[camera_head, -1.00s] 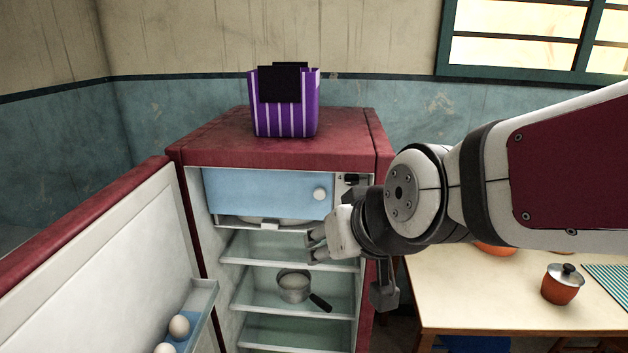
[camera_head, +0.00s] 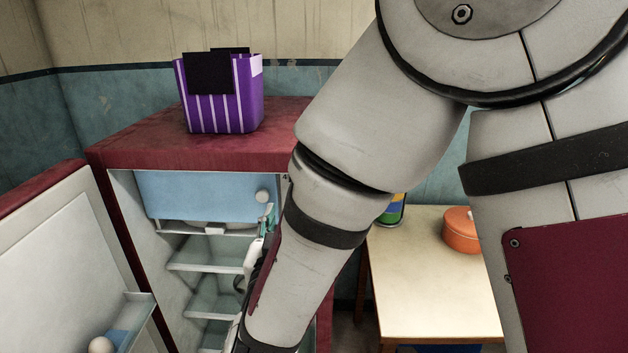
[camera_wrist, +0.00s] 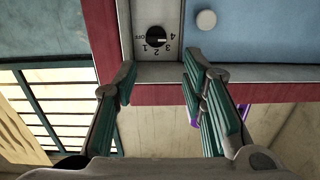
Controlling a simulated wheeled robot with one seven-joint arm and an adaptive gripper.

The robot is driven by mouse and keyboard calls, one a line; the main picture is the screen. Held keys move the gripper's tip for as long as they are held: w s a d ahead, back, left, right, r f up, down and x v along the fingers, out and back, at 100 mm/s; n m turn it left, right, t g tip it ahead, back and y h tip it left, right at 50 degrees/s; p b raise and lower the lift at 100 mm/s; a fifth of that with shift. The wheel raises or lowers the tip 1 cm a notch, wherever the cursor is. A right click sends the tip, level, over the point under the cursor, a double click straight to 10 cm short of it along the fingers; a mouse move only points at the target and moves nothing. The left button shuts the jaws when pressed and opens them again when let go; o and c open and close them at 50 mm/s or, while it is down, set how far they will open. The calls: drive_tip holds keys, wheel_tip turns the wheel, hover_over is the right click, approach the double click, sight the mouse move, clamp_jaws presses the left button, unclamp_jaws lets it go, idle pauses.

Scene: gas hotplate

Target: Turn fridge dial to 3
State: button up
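The fridge dial (camera_wrist: 156,36) is a black round knob on a pale panel, ringed by marks OFF, 1, 2, 3 and 4. The picture is upside down there. A light mark on the knob's right side appears to face about the 4; the exact setting is hard to tell. My gripper (camera_wrist: 159,82) is open and empty, its two green-padded fingers apart just below the dial in the wrist view, not around it. In the head view my gripper (camera_head: 265,222) is partly visible before the open fridge (camera_head: 205,150); my arm hides the dial there.
The blue freezer door (camera_head: 195,195) with a white round knob (camera_head: 262,196) lies beside the dial panel; the knob also shows in the wrist view (camera_wrist: 206,20). The open fridge door (camera_head: 50,260) stands left. A purple striped container (camera_head: 222,105) sits on top. A table (camera_head: 430,290) stands right.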

drive_tip(key=w+d, duration=0.1)
drive_tip(key=w, duration=1.2)
drive_tip(key=shift+w, duration=0.35)
drive_tip(key=c, duration=0.9)
